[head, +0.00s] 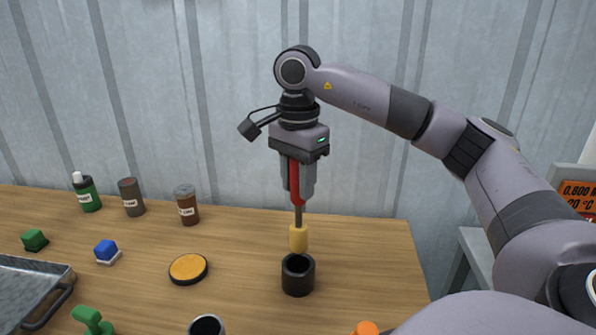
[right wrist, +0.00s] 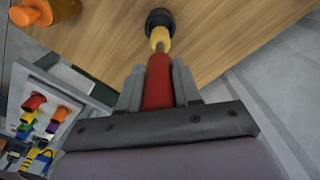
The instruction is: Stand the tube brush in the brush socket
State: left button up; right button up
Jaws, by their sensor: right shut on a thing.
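The tube brush has a red handle (head: 294,181), a thin grey shaft and a yellow head (head: 298,239) at its lower end. My right gripper (head: 298,190) is shut on the red handle and holds the brush upright, head down. The brush socket (head: 298,274) is a black open cup on the table. The yellow head hangs just above the socket's mouth, seemingly over it. In the right wrist view, the red handle (right wrist: 158,84) lies between the fingers and the yellow head (right wrist: 160,38) overlaps the dark socket (right wrist: 160,19). My left gripper is not in view.
The table right of the socket is clear.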

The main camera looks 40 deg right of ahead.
aim_at(298, 226)
notch_tip(298, 226, down, 3)
jog(key=shift+r+b, duration=0.2)
jog(key=shift+b, duration=0.6)
jog(key=shift+f+b, duration=1.75)
jog(key=shift+f, duration=0.9)
jog(key=o, duration=1.1)
notch_tip(298, 226, up, 6)
jog(key=shift+r+p, duration=0.15)
jog(key=shift+p, duration=0.25)
jog(key=shift+r, duration=0.45)
